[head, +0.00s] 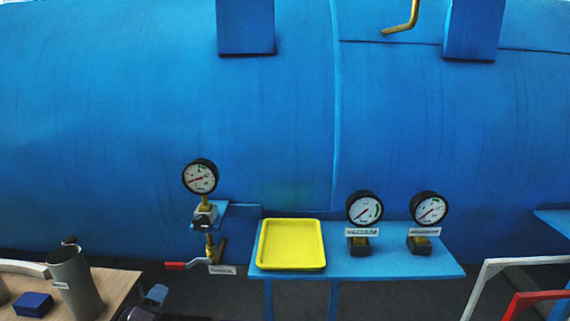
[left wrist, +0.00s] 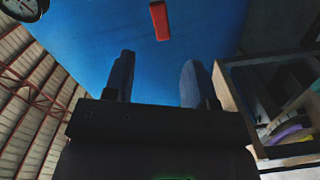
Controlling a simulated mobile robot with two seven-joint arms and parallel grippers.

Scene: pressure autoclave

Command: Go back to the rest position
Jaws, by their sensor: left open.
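My left gripper (left wrist: 158,62) shows in the left wrist view with its two dark fingers apart and nothing between them. In the head view only a small part of it (head: 150,302) shows at the bottom edge, just right of the wooden table. A red valve handle (left wrist: 159,20) is beyond the fingertips in the left wrist view. In the head view the same red handle (head: 175,266) is above and right of the gripper, apart from it, below a round gauge (head: 200,177). My right gripper is not in view.
The big blue autoclave (head: 280,130) fills the back. A blue shelf (head: 400,262) bears an empty yellow tray (head: 291,244) and two gauges. A wooden table (head: 117,284) at bottom left holds a grey cylinder (head: 74,283) and a blue box (head: 32,304). White and red rails stand at bottom right.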

